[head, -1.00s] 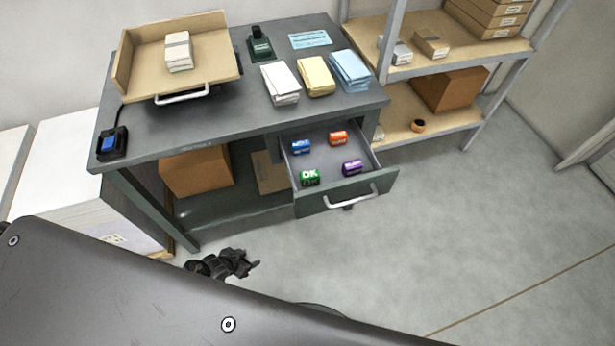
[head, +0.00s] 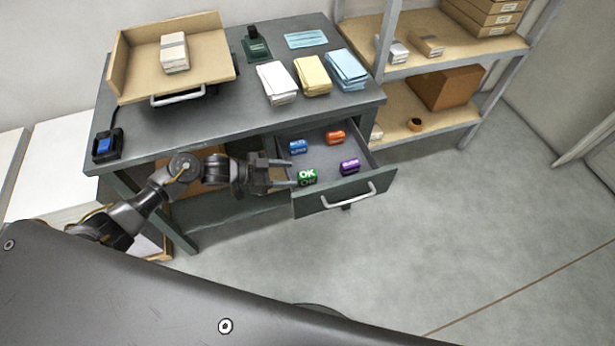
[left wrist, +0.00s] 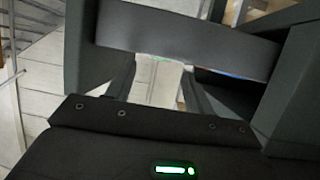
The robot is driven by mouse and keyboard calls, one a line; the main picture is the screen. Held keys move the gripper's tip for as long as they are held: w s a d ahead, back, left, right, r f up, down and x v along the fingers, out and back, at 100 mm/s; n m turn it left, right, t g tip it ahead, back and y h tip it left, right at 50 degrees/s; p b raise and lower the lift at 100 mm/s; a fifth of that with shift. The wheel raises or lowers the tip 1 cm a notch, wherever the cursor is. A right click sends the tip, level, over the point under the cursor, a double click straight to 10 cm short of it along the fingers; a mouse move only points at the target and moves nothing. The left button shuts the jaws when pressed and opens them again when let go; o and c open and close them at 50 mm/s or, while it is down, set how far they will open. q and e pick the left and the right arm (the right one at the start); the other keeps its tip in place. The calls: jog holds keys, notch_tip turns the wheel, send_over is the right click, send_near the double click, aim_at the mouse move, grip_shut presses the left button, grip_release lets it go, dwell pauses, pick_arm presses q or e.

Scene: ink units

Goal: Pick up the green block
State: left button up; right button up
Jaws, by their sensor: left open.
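The green block (head: 306,176), with white "OK" lettering, sits in the open drawer (head: 345,200) at its front left corner in the head view. A blue block (head: 298,146), an orange block (head: 335,137) and a purple block (head: 349,166) share the drawer. My left gripper (head: 291,173) is open, at the drawer's left side, with its fingers pointing right. One fingertip appears close to the green block; I cannot tell whether it touches. In the left wrist view, the dark fingers (left wrist: 187,88) are apart, and the block is not clearly seen. My right gripper is not in view.
The drawer hangs from a dark desk (head: 220,110). On top are a wooden tray (head: 210,60), paper stacks (head: 312,76), a stamp (head: 256,45) and a blue button box (head: 106,146). A shelf (head: 430,130) stands at the right. The floor in front is clear.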

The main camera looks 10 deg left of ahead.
aim_at(304, 174)
pick_arm(q)
jog(key=shift+x, duration=3.3)
jog(key=c, duration=1.1)
